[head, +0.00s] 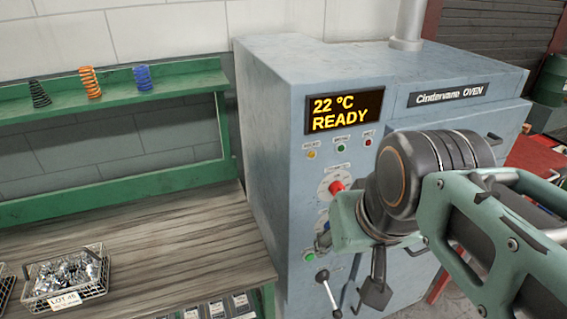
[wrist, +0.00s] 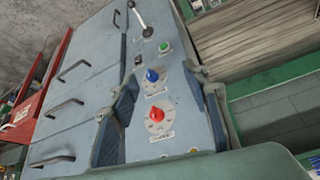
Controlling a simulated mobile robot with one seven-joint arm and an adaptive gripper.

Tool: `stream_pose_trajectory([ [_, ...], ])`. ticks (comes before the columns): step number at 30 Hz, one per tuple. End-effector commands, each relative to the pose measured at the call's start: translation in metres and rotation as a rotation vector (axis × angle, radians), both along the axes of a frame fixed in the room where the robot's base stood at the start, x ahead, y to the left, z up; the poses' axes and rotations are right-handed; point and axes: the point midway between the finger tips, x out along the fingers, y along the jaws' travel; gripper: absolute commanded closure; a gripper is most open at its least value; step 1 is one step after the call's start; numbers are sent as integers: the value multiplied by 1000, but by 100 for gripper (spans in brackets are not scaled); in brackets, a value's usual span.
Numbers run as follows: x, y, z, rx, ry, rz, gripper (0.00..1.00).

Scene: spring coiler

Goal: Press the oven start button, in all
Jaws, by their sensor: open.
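The blue-grey oven (head: 290,110) stands in the middle of the head view, its display (head: 345,110) reading "22 °C READY". A green button (head: 309,256) sits low on its front panel, above a black-knobbed lever; its label is too small to read. In the wrist view the green button (wrist: 164,47) lies beyond the blue knob (wrist: 152,76) and red knob (wrist: 157,114). My gripper (wrist: 165,98) is open and empty, its fingers to either side of the knobs in that view. It is in front of the panel; whether it touches cannot be told.
The lever (head: 328,290) stands out below the green button. Yellow, green and red lamps (head: 340,148) sit under the display. At left is a wooden bench (head: 150,235) with a wire basket (head: 65,275) of metal parts and a green shelf (head: 115,95) with three springs.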

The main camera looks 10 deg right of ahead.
Motion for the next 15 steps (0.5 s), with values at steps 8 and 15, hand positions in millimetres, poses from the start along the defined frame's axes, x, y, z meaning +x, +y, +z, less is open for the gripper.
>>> stream_pose_trajectory([
  [8,0,0,0,0,0,0,82],
  [15,0,0,0,0,0,0,100],
])
